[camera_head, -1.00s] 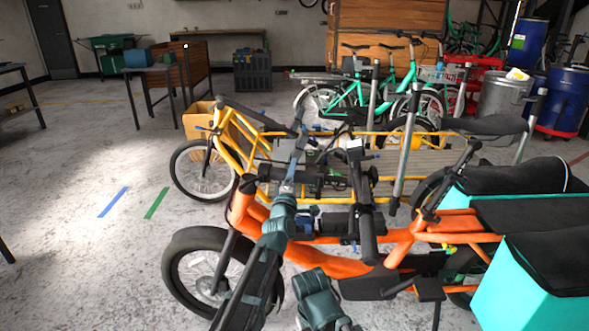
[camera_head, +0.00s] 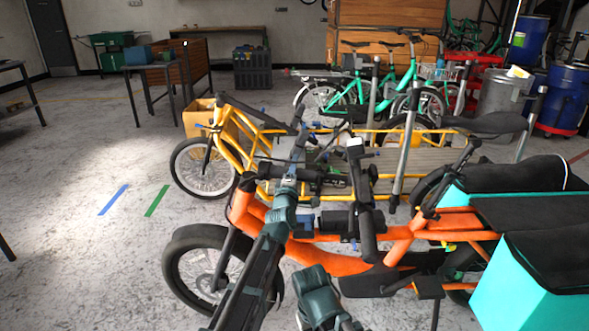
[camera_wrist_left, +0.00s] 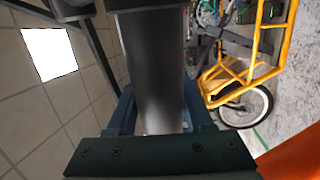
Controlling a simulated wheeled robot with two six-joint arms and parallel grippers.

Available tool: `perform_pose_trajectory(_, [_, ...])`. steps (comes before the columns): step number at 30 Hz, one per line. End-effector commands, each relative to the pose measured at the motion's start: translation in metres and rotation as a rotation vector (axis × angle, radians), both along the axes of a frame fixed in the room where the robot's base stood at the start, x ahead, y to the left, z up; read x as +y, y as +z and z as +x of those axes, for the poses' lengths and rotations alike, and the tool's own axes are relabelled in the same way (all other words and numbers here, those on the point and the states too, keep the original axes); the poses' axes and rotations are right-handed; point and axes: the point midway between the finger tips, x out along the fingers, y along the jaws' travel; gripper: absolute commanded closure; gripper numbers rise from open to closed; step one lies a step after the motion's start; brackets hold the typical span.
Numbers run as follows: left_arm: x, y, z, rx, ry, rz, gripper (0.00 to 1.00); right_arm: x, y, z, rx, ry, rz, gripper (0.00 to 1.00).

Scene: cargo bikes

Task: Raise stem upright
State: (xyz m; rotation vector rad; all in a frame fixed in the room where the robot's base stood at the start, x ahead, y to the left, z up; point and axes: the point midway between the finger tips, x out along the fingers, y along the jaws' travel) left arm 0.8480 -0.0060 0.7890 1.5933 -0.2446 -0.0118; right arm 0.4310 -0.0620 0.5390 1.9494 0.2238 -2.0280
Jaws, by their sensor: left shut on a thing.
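The orange cargo bike (camera_head: 335,262) stands in front of me, its front wheel at left. Its black stem and handlebar assembly (camera_head: 366,222) rises above the frame, with a dark upright part ending in a pale-capped top. My left gripper (camera_head: 292,168) reaches up from below to the left of that upright part. In the left wrist view, the fingers (camera_wrist_left: 158,110) are shut around a dark round tube (camera_wrist_left: 152,62), the stem. The exact contact is small and cluttered in the head view.
A yellow cargo bike (camera_head: 228,150) stands close behind the orange one. A turquoise box (camera_head: 535,275) is at the right. Green bikes (camera_head: 375,92) and blue barrels (camera_head: 566,98) stand farther back.

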Motion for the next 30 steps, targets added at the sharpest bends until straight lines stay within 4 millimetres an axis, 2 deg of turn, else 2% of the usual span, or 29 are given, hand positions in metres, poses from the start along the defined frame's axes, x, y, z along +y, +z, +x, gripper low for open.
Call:
perform_pose_trajectory(13, [0.000, 0.000, 0.000, 0.003, 0.000, -0.004, 1.00, 0.000, 0.001, 0.000, 0.000, 0.000, 0.000, 0.50])
perform_pose_trajectory(30, [-0.001, 0.013, 0.002, 0.012, 0.003, -0.093, 1.00, 0.000, 0.012, 0.000, 0.000, -0.002, -0.001, 0.50])
